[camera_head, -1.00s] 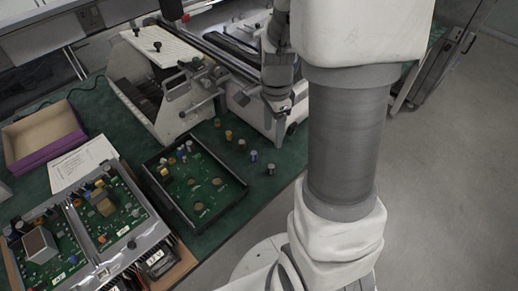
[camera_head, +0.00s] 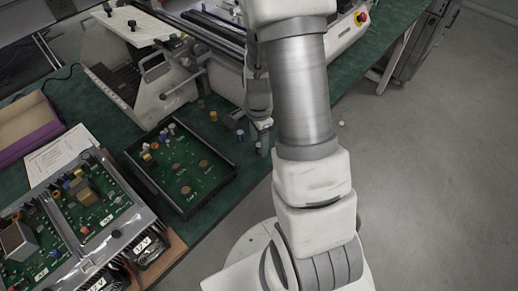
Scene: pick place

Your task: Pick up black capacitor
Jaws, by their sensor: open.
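Several small cylindrical capacitors stand in a slanting row on the green table, right of a black-rimmed tray. A dark one (camera_head: 200,104) is at the far end and may be the black capacitor; it is too small to be sure. An orange-yellow one (camera_head: 213,116) and a blue-grey one (camera_head: 240,134) stand nearer. My gripper (camera_head: 259,127) points down at the near right end of the row. It looks open and empty. It hides part of the table there, and whether it touches anything cannot be told.
The black-rimmed tray (camera_head: 152,181) holds a green board with small parts. A metal case (camera_head: 112,246) with circuit boards is at lower left. A white machine (camera_head: 140,98) stands behind the row. A purple-sided box (camera_head: 32,146) and paper (camera_head: 58,158) lie left.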

